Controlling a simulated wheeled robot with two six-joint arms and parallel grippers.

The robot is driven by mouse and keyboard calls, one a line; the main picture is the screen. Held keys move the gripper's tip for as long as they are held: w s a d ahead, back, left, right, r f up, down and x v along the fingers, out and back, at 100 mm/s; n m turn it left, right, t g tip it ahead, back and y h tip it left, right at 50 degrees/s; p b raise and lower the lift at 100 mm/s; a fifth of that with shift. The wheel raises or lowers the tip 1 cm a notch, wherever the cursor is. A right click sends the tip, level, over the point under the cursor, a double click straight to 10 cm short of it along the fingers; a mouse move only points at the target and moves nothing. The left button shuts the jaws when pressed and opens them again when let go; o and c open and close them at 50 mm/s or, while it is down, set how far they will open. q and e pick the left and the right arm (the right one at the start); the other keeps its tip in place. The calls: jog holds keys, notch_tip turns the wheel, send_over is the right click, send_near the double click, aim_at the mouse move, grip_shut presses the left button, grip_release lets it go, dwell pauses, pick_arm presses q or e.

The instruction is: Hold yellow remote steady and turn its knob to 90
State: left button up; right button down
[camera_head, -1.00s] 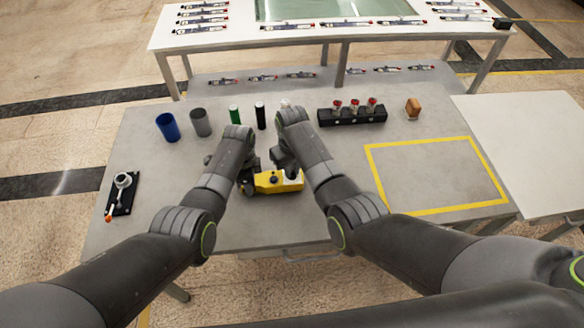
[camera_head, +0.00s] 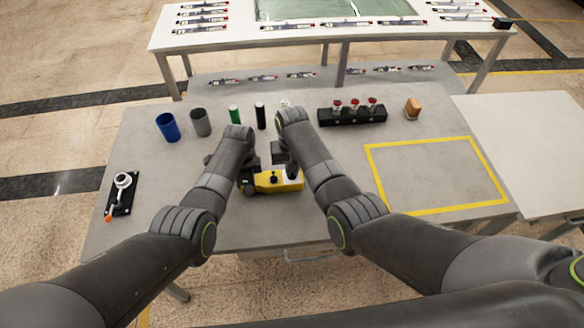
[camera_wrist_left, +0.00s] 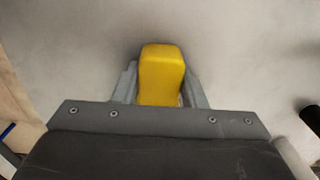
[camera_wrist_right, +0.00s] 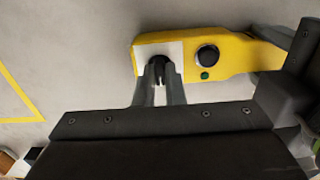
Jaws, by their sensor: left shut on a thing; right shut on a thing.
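The yellow remote (camera_head: 265,183) lies on the grey table near its front middle. My left gripper (camera_wrist_left: 160,90) is shut on one end of the remote, a finger on each side; in the head view this is the left end. A small black knob (camera_wrist_right: 158,66) stands on the white plate (camera_wrist_right: 174,50) at the other end. My right gripper (camera_wrist_right: 158,82) is shut on this knob from above, and its fingers partly hide it. The knob's angle marks cannot be read. A larger round black button (camera_wrist_right: 207,55) and a small green dot (camera_wrist_right: 205,75) sit beside the plate.
A blue cup (camera_head: 167,127), grey cup (camera_head: 200,123), green cylinder (camera_head: 235,116) and black cylinder (camera_head: 260,116) stand behind the arms. The yellow-taped area (camera_head: 435,175) is empty.

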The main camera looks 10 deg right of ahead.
jog(key=m, duration=0.8)
jog(key=shift+w+m, duration=0.1)
jog(key=shift+m, duration=0.2)
dwell(0.3)
jog(key=c, duration=1.5)
grip_release()
notch_tip(320, 180, up, 12)
